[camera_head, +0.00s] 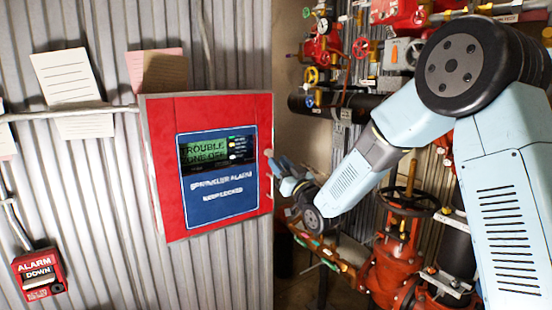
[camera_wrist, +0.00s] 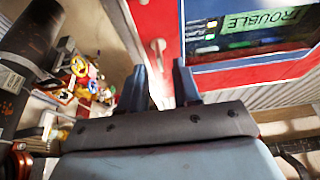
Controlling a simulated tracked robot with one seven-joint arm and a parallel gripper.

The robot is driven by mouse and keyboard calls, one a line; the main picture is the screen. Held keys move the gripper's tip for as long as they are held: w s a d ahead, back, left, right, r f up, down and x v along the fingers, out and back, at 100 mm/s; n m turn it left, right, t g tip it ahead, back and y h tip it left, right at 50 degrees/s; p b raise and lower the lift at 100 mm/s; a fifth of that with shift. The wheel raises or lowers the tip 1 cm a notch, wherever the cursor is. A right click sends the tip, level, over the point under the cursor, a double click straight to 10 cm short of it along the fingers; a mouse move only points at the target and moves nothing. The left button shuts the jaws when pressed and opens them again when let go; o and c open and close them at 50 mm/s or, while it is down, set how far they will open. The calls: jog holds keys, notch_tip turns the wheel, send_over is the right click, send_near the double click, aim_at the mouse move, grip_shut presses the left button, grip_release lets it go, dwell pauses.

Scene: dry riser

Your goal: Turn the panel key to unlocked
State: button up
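The red alarm panel (camera_head: 173,140) hangs on the corrugated wall, with a screen (camera_head: 203,150) reading "TROUBLE ZONE OFF". In the wrist view, the panel (camera_wrist: 215,85) fills the upper right. A small pale key (camera_wrist: 158,46) sits on the panel's red side face. In the head view, a small pale knob-like part, probably this key (camera_head: 268,153), shows at the panel's right edge. My gripper (camera_head: 277,166) is beside that edge. In the wrist view, my gripper (camera_wrist: 159,75) is open, with the key just beyond the gap between its fingertips. I see no contact. The key's lock marking is not readable.
A red "ALARM DOWN" box (camera_head: 40,275) is at the lower left, below a conduit. Paper notes (camera_head: 68,80) hang on the wall. Red pipes, valves and a handwheel (camera_head: 405,200) crowd the right, behind my arm.

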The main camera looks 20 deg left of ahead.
aim_at(268, 152)
jog(key=shift+x, duration=2)
grip_shut()
jog(key=shift+d, duration=0.3)
jog(key=shift+a+m, duration=0.2)
jog(key=shift+m, duration=0.1)
